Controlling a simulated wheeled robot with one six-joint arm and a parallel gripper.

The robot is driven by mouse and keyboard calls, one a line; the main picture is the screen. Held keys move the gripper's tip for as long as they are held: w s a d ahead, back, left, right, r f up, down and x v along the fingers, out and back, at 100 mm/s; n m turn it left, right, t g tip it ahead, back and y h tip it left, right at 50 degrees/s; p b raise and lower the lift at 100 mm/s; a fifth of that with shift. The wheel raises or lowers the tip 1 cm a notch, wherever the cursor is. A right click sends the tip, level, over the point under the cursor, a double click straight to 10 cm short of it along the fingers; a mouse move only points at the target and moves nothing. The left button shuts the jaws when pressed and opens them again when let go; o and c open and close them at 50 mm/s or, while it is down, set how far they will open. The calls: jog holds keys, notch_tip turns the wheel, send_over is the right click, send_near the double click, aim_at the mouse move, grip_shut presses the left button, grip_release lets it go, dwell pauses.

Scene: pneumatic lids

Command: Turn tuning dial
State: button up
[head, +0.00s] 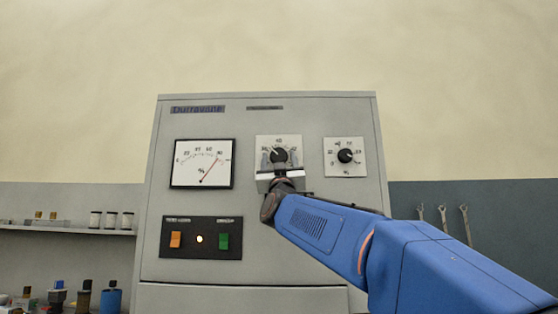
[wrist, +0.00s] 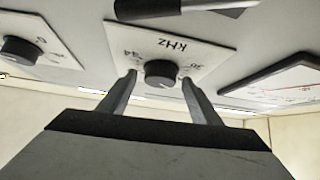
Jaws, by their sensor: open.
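The tuning dial is probably the black round knob (head: 279,156) on the middle white scale plate (head: 290,142) of the grey cabinet. In the wrist view the knob (wrist: 161,73) sits on a plate marked kHz (wrist: 180,45). My gripper (head: 279,160) is in front of that plate. In the wrist view its two fingers (wrist: 158,85) stand apart, one on each side of the knob, with visible gaps. Whether the fingertips reach past the knob's face is hard to tell.
A second dial (head: 345,156) is to the right on the cabinet (head: 270,262). A needle meter (head: 202,164) is to the left. Below it is a black panel (head: 201,238) with orange and green switches and a lit lamp. A dark bar (wrist: 185,8) shows near the kHz plate.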

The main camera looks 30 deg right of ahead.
jog(key=c, duration=1)
jog(key=shift+w, duration=0.1)
jog(key=shift+c, duration=0.2)
jog(key=shift+m+g+h, duration=0.4)
jog(key=shift+m+h, duration=0.2)
jog(key=shift+h, duration=0.1)
